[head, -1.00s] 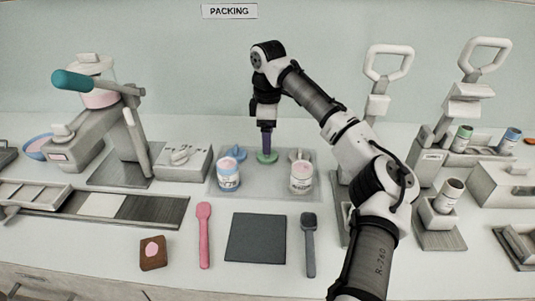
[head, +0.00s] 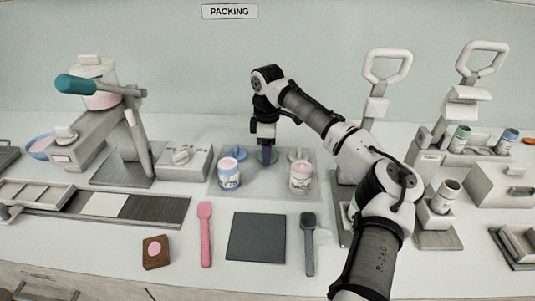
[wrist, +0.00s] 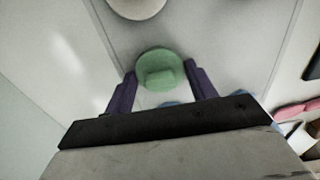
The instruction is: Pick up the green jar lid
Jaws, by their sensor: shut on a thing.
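The green jar lid (wrist: 159,66) is round with a raised block-like knob, and shows between the purple fingers of my gripper (wrist: 161,76) in the wrist view. The fingers stand on opposite sides of the lid, and my gripper is shut on it. In the head view my gripper (head: 265,154) points straight down at the back of the pale tray (head: 240,188). I cannot tell whether the lid touches the tray.
A blue-banded jar (head: 229,174) and a white jar (head: 300,176) stand in front of my gripper, left and right. A blue lid (head: 237,152) lies close to its left and a pale lid (head: 298,154) to its right. A grey box (head: 184,161) stands left of the tray.

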